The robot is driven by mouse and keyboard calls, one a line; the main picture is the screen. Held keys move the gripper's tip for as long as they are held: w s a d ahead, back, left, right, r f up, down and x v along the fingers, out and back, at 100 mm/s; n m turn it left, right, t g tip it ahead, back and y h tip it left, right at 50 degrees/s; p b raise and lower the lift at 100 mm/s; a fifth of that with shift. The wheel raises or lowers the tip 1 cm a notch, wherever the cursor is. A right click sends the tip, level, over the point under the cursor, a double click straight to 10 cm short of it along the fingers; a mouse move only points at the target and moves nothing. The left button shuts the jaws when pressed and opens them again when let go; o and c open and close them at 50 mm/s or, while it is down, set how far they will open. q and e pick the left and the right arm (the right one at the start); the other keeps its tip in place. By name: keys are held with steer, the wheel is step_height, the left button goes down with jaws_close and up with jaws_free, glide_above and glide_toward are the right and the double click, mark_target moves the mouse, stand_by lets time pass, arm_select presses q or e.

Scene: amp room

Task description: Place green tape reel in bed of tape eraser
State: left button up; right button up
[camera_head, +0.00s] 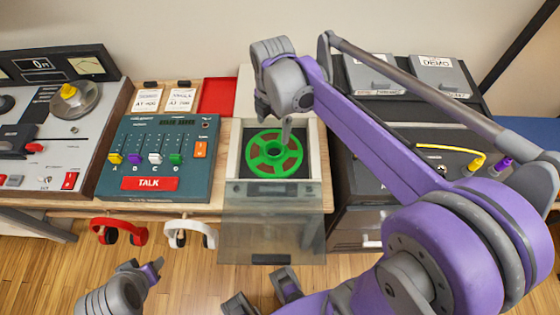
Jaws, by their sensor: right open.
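The green tape reel (272,154) lies flat inside the bed of the tape eraser (235,155), a pale wooden-rimmed box. The eraser's clear lid (270,225) is open toward me and hangs below its front. My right gripper (275,116) is open and empty just above the reel's far edge. One fingertip overlaps the reel's far rim in the picture; I cannot tell whether they touch. My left gripper (150,272) is partly in view low at the left, away from the eraser, and its opening is unclear.
A teal mixer with sliders (195,125) stands left of the eraser, and a tape machine (55,130) is farther left. Black amplifiers (365,105) with a yellow cable stand at the right, partly behind my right arm. Red headphones (103,231) and white headphones (203,227) hang at the front edge.

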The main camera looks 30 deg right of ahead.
steer(key=s+a+f+m+t, duration=0.1)
steer(key=s+f+m, duration=0.1)
steer(key=s+m, duration=0.2)
steer(key=s+a+f+m+t, duration=0.1)
steer(key=s+a+f+m, duration=0.1)
steer(key=s+m, duration=0.3)
steer(key=s+a+f+m+t, duration=0.2)
steer(key=s+m, duration=0.3)
steer(key=m, duration=0.5)
steer(key=shift+s+a, duration=0.25)
steer(key=shift+s+a+f+m+t, duration=0.15)
steer(key=shift+s+f+m+t, duration=0.15)
steer(key=shift+m, duration=0.5)
steer(key=shift+s, duration=0.1)
